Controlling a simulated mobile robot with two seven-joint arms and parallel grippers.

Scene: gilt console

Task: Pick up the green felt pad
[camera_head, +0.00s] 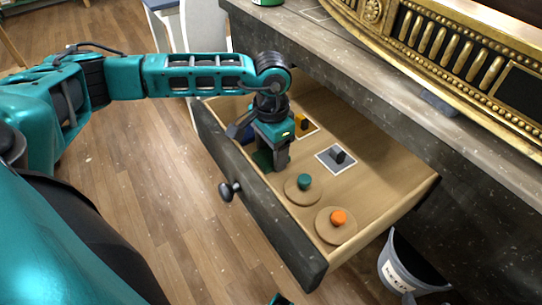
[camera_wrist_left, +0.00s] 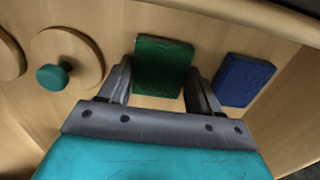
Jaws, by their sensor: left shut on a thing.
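The green felt pad (camera_wrist_left: 163,66) is a dark green square block between the two fingers of my left gripper (camera_wrist_left: 165,80) in the left wrist view. The gripper is shut on it, with a finger at each side. In the head view my left gripper (camera_head: 272,163) points down into the open drawer near its front wall, and a part of the green pad (camera_head: 262,159) shows beside the fingers. I cannot tell whether the pad touches the drawer floor. My right gripper's fingers are not in view.
The drawer (camera_head: 375,195) also holds a blue pad (camera_wrist_left: 243,80) close beside the green one, round wooden discs with a teal knob (camera_head: 304,181) and an orange knob (camera_head: 338,217), and dark (camera_head: 338,156) and yellow (camera_head: 301,122) pieces on cards. A bin (camera_head: 405,265) stands at right.

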